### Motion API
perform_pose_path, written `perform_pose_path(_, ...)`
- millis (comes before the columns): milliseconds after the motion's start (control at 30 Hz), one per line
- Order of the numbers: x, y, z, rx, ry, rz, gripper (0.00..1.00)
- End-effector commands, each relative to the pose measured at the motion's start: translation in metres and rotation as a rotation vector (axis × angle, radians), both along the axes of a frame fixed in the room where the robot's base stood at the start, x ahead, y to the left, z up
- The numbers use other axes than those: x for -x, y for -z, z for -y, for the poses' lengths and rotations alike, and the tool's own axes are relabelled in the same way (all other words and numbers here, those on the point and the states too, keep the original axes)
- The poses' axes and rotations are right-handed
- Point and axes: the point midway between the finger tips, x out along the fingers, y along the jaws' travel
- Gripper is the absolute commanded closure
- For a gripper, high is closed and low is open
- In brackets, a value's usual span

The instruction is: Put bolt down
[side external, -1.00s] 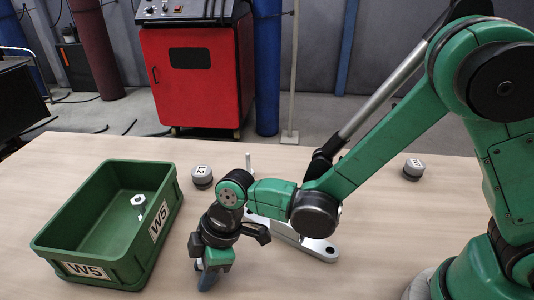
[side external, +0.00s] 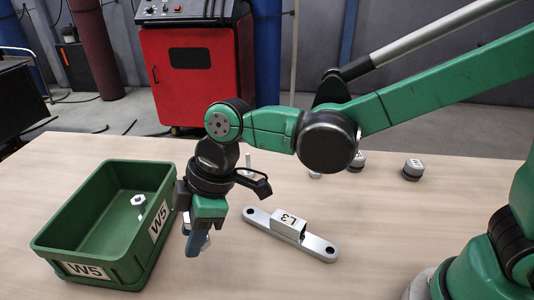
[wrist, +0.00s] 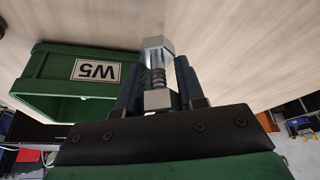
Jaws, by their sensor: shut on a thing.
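My gripper (side external: 197,238) hangs fingers-down just right of the green W5 bin, apart from the bracket. It is shut on a bolt (wrist: 155,45). In the wrist view the bolt's shiny hex head, threaded shank and a nut-like metal piece show between the dark fingers. In the side view only a sliver of bright metal shows by the fingers. The green bin (side external: 110,250), labelled W5, stands open at the left, and it also shows in the wrist view (wrist: 50,65). Another bolt (side external: 139,201) lies in the bin.
A flat metal bracket (side external: 318,247) with end holes and a block marked L3 lies right of my gripper. A thin upright pin (side external: 248,160) stands behind. Round grey weights (side external: 412,170) stand farther back.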

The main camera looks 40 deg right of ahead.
Motion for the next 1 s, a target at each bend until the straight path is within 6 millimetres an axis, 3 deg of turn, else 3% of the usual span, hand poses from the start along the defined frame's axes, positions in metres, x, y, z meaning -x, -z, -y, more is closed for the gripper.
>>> perform_pose_path(100,0.000,-0.032,0.000,0.000,0.000,0.000,1.00)
perform_pose_path(300,0.000,-0.074,0.000,0.000,0.000,0.000,1.00)
perform_pose_path(500,-0.001,-0.097,0.000,0.000,0.003,0.000,1.00)
perform_pose_path(600,-0.005,-0.101,0.010,0.004,0.054,-0.002,1.00)
perform_pose_path(767,-0.026,-0.098,0.056,0.014,0.308,-0.009,1.00)
perform_pose_path(1000,-0.046,-0.086,0.167,0.017,0.896,-0.012,1.00)
